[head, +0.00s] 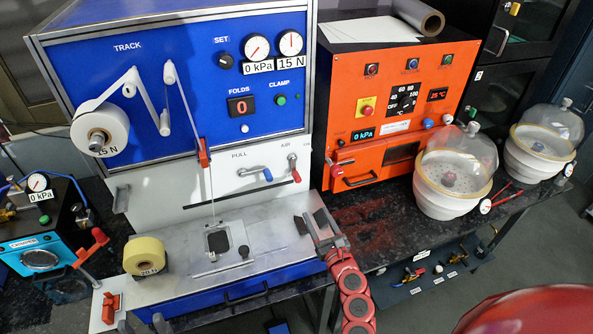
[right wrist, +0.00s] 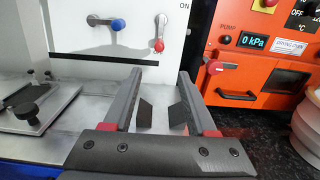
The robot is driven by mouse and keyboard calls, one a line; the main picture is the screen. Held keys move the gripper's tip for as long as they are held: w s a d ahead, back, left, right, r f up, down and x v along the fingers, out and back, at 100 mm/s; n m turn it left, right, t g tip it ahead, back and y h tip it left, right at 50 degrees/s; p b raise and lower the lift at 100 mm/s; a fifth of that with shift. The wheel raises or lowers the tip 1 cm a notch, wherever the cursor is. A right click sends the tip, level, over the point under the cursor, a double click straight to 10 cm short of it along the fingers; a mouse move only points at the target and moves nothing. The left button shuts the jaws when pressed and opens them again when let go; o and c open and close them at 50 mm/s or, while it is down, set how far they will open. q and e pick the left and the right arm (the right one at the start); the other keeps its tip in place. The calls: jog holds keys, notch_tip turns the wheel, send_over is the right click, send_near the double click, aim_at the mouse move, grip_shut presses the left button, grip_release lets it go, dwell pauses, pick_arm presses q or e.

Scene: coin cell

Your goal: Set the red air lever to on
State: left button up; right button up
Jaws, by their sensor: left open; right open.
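The red air lever (head: 295,172) is on the white lower panel of the blue machine, under the AIR label. It also shows in the right wrist view (right wrist: 159,44), where its red knob hangs down below its pivot. An ON label is to its upper right there. My right gripper (head: 317,226) is open and empty, in front of and below the lever and apart from it. In the right wrist view its two fingers (right wrist: 160,75) point toward the panel, with the lever above the gap.
A blue-knobbed pull lever (head: 256,172) is left of the air lever. The orange oven (head: 400,100) stands close on the right, its red-tipped handle (right wrist: 214,67) near my right finger. A yellow roll (head: 146,255) sits at left.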

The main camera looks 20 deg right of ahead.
send_near(299, 181)
jog(key=w, duration=0.5)
jog(key=w+b, duration=0.1)
jog(key=w, duration=0.5)
jog(key=shift+w+a+f, duration=0.1)
jog(key=shift+a+f, duration=0.05)
jog(key=shift+a, duration=0.1)
jog(key=shift+w+b, duration=0.3)
jog(key=shift+w, duration=0.2)
grip_shut()
